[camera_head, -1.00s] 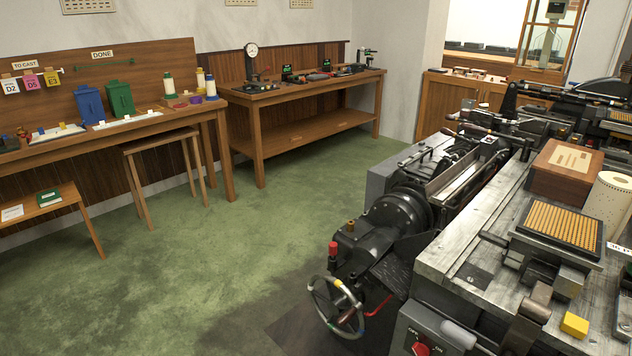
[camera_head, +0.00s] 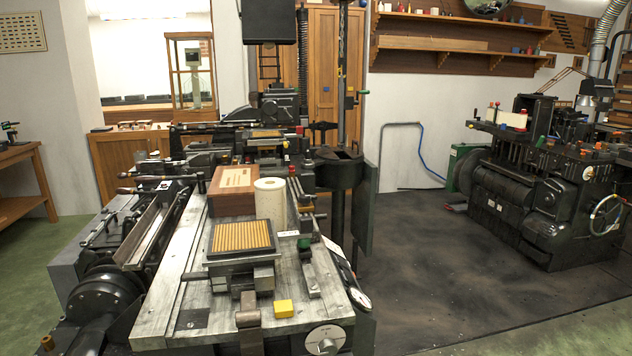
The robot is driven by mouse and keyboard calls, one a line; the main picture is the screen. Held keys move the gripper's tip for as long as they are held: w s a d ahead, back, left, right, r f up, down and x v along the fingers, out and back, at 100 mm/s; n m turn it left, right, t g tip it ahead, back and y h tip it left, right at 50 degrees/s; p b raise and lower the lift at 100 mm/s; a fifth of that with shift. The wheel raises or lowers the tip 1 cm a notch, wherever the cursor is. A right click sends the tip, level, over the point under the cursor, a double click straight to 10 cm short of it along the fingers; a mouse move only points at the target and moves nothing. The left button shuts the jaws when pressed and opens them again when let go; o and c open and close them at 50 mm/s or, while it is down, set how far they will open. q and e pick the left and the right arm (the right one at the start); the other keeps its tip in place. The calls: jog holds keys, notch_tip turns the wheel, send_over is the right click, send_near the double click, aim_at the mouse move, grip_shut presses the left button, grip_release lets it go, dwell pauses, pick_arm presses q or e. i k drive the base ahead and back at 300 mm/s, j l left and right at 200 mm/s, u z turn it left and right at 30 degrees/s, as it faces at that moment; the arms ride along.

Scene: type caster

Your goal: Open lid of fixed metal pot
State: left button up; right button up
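A dark round metal vessel (camera_head: 339,172), which looks like the pot, stands at the back right of the casting machine, on a dark column. A dark, tilted flat piece shows at its top. I cannot tell whether this is the lid or whether the pot is open or covered. Neither of my grippers is in view, and both are apart from anything visible here.
The near machine's grey metal bed (camera_head: 180,290) bears a wooden box (camera_head: 232,193), a white paper roll (camera_head: 271,203), a matrix case (camera_head: 241,238) and a yellow block (camera_head: 284,309). Another dark machine (camera_head: 530,195) stands at right. Dark floor (camera_head: 440,260) between them is clear.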

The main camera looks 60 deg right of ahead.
aim_at(327, 153)
jog(key=z, duration=2.15)
